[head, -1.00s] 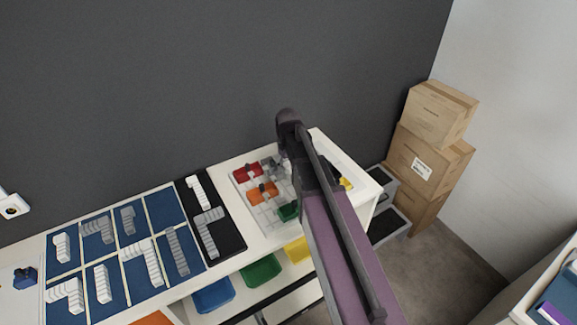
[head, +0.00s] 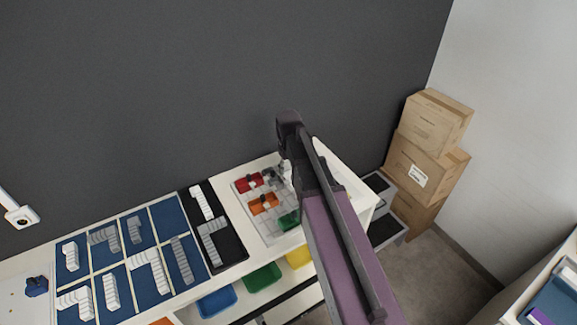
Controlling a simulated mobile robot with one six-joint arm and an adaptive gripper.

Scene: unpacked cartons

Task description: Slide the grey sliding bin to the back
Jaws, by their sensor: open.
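A pale grey slotted tray (head: 272,231) lies on the white shelf top, with a red bin (head: 246,185), an orange bin (head: 263,204) and a green bin (head: 289,221) in it. The grey sliding bin cannot be made out clearly; the tray's back right part is hidden by my arm. My gripper (head: 285,172) is low over the back right of the tray, mostly hidden behind my own dark arm link. It is open, and I cannot tell whether it touches anything.
Left of the tray are a black panel (head: 228,258) and a blue panel (head: 160,212) with white and grey stepped pieces. Blue, green and yellow bins (head: 299,257) sit below the shelf top. A dark wall (head: 150,90) stands behind. Cartons (head: 419,160) are stacked at right.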

